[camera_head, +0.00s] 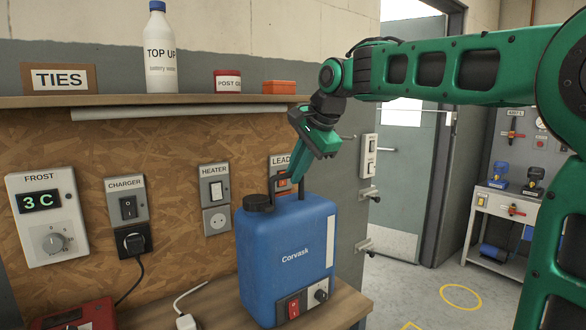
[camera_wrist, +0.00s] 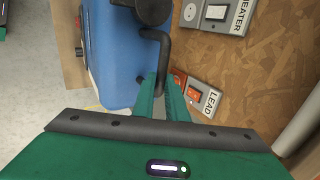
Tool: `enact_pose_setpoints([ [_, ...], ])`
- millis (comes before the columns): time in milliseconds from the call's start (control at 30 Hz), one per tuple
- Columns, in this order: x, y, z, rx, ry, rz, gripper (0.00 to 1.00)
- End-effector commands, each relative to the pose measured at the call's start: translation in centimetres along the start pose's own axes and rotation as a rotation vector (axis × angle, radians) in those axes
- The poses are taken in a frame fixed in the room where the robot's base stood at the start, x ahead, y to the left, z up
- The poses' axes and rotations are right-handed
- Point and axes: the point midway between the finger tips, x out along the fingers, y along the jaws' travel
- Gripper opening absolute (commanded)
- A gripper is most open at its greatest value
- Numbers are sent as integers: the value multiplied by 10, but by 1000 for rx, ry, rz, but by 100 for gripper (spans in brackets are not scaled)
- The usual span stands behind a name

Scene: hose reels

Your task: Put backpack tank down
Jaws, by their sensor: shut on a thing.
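The backpack tank (camera_head: 285,245) is blue, with a black cap, a red switch and the label "Corvask". It stands upright at the wooden bench (camera_head: 345,301); I cannot tell whether its base touches the top. My gripper (camera_head: 297,176) is above the tank, shut on its dark top handle (camera_head: 274,184). In the wrist view, the green fingers of my gripper (camera_wrist: 165,97) close around the bent black handle (camera_wrist: 162,48). The blue tank (camera_wrist: 112,62) fills the left of that view. The fingers partly hide the handle.
The wall behind carries the frost unit (camera_head: 45,218), charger (camera_head: 128,203), heater switch (camera_head: 215,190) and lead switch (camera_wrist: 198,93). A white cable plug (camera_head: 187,322) and a red case (camera_head: 82,317) lie left of the tank. A shelf (camera_head: 130,101) overhangs the bench.

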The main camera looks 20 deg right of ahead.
Motion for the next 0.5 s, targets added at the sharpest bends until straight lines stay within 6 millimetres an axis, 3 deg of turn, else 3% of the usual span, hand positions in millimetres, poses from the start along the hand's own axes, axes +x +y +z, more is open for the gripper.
enact_pose_setpoints([
  [100, 0, -1, 0, 0, 0, -2, 0],
  [133, 2, 1, 0, 0, -1, 5, 19],
  [200, 2, 1, 0, 0, -1, 5, 31],
  [500, 0, 1, 0, 1, 0, 3, 31],
])
